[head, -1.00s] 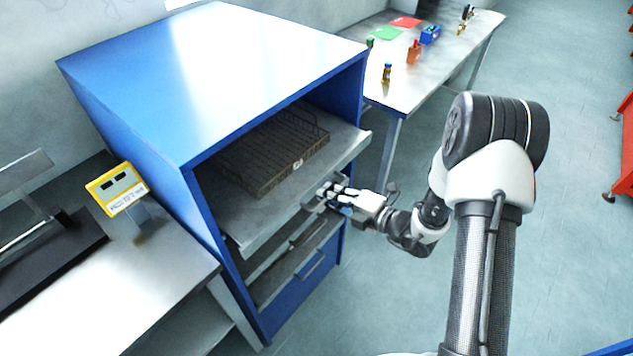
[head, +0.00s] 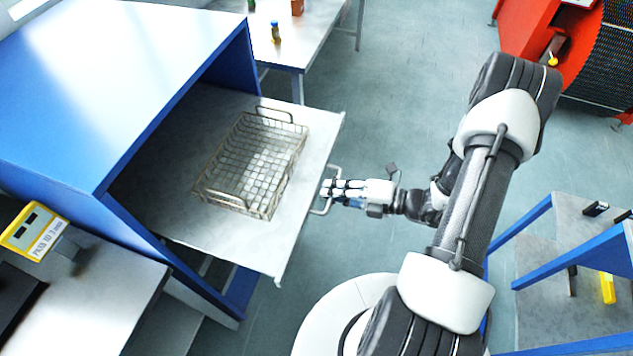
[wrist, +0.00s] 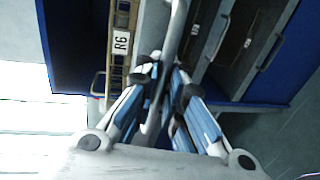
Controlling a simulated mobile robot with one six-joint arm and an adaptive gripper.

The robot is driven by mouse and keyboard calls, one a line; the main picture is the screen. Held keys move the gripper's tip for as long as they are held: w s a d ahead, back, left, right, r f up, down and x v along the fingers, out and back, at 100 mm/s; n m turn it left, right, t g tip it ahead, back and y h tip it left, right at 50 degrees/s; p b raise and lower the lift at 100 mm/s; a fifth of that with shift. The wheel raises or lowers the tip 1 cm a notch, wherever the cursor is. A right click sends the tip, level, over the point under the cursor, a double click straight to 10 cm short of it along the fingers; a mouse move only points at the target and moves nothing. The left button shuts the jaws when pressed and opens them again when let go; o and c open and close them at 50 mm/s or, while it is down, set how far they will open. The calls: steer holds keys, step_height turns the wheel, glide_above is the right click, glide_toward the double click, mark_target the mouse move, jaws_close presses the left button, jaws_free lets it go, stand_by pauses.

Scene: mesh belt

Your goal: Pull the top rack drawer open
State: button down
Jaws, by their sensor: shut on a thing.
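The top rack drawer (head: 236,235) is a grey metal shelf that stands well out of the blue cabinet (head: 75,75). Its bar handle (head: 333,172) is on the front edge. My gripper (head: 327,190) is shut on this handle; in the wrist view the fingers (wrist: 160,88) close around the bar (wrist: 176,35). A wire basket (head: 250,165) sits on the drawer, and its tag reading R6 (wrist: 121,42) shows in the wrist view. The lower drawers (wrist: 235,40) are shut in the wrist view.
A yellow sign (head: 33,231) stands on a steel bench (head: 95,300) at the left. A steel table (head: 290,45) is behind the cabinet. A red machine (head: 525,30) is at the back right, and a blue-framed rack (head: 560,235) at the right. Open floor lies beyond my arm.

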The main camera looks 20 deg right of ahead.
steer(key=shift+s+d+r, duration=0.15)
steer(key=shift+s+d, duration=0.1)
steer(key=shift+d, duration=0.15)
steer(key=c, duration=1.7)
jaws_free()
steer(key=v, duration=1.2)
